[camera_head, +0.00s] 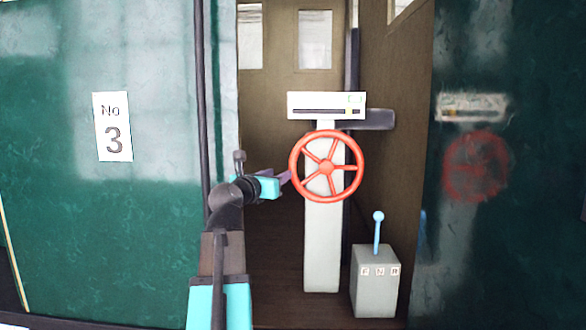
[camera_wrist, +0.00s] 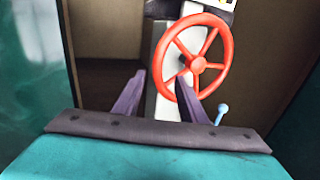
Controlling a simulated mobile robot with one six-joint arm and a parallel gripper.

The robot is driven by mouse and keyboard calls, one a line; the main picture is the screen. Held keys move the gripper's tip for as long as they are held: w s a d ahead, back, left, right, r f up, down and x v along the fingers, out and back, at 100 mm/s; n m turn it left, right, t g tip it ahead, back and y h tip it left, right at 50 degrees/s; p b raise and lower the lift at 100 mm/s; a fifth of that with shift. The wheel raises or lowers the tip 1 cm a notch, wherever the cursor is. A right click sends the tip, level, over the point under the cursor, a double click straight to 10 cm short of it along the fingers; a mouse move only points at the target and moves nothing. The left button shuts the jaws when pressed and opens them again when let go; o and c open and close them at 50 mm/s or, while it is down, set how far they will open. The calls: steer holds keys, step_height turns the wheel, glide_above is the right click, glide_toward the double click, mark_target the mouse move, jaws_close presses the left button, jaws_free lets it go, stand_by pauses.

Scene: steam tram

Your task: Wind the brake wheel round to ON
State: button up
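The red brake wheel (camera_head: 326,167) has several spokes and is mounted upright on a pale grey post (camera_head: 322,245). A white indicator plate (camera_head: 326,105) with a dark slot and a yellow-green mark at its right end sits above it; its lettering is too small to read. My gripper (camera_head: 286,177) is at the wheel's left side. In the wrist view the wheel (camera_wrist: 198,65) is ahead, and my gripper's two purple fingers (camera_wrist: 163,98) are apart with nothing held between them. The right finger overlaps the wheel's lower rim; I cannot tell whether it touches.
A grey box (camera_head: 375,283) with a blue-knobbed lever (camera_head: 378,232) and letter labels stands low at the right. Green panels flank the doorway, the left one bearing a No 3 sign (camera_head: 113,127). A dark pole (camera_head: 203,110) runs beside my arm. Wheel and plate are reflected at right.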

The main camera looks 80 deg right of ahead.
mark_target(292, 168)
steer(key=p+x, duration=0.3)
steer(key=x, duration=0.8)
steer(key=shift+d+r, duration=0.15)
steer(key=shift+d, duration=0.25)
steer(key=shift+x, duration=0.8)
jaws_close()
steer(key=shift+a+f, duration=0.2)
steer(key=shift+a, duration=0.05)
steer(key=shift+d, duration=0.15)
steer(key=shift+w+r, duration=0.25)
steer(key=shift+r, duration=0.05)
